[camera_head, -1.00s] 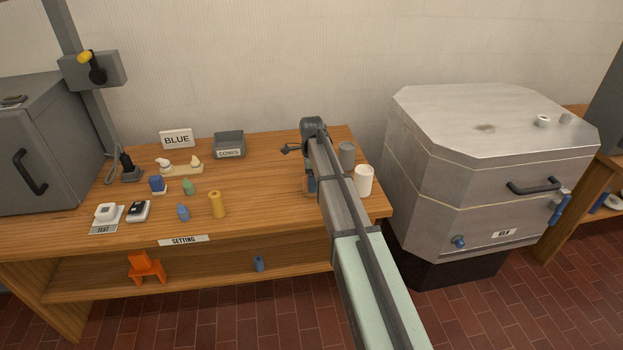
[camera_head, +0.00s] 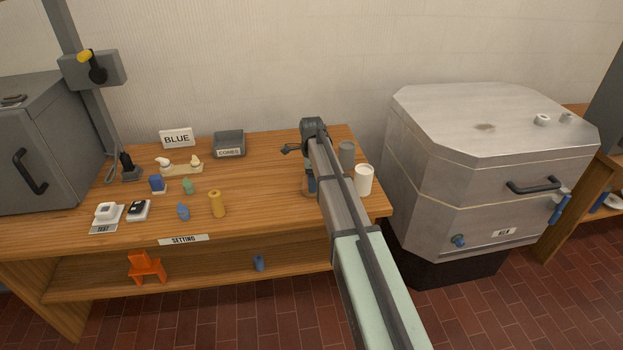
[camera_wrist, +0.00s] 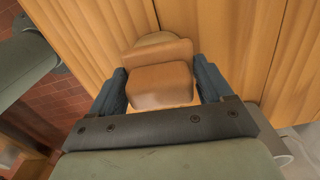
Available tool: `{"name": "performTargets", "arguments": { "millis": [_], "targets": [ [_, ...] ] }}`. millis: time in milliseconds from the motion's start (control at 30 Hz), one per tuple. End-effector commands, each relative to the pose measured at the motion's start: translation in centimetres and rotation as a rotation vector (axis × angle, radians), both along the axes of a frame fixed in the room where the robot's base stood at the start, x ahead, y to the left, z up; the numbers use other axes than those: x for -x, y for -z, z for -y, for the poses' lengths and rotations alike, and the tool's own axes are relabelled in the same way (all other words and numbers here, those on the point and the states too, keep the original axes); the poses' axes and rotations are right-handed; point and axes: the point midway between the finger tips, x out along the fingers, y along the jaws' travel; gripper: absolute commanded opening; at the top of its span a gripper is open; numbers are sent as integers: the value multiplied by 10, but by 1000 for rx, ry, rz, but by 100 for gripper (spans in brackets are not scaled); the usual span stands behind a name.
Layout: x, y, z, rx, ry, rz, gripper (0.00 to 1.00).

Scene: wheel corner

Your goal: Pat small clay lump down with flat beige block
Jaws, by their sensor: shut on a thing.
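In the wrist view my gripper (camera_wrist: 161,75) has its two dark blue fingers on either side of a flat beige block (camera_wrist: 160,86). It is shut on the block, low over the wooden table. A paler rounded shape (camera_wrist: 158,39) peeks out just past the block's far edge; it may be the small clay lump, mostly hidden by the block. I cannot tell whether the block touches it. In the head view my arm covers most of the gripper, and neither block nor lump shows clearly.
A white cup (camera_head: 364,180) and a grey cup (camera_head: 346,154) stand just right of my arm, near the table's right edge. A yellow post (camera_head: 217,204) and small blue and green pieces stand left. The tabletop (camera_head: 262,185) between is clear. A metal kiln (camera_head: 480,180) stands right.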

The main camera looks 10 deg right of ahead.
Motion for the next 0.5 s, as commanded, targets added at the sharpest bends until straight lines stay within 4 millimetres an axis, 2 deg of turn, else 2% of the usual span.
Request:
{"name": "performTargets", "arguments": {
  "millis": [500],
  "targets": [
    [0, -33, 0, 0, 0, 2, 55]
  ]
}}
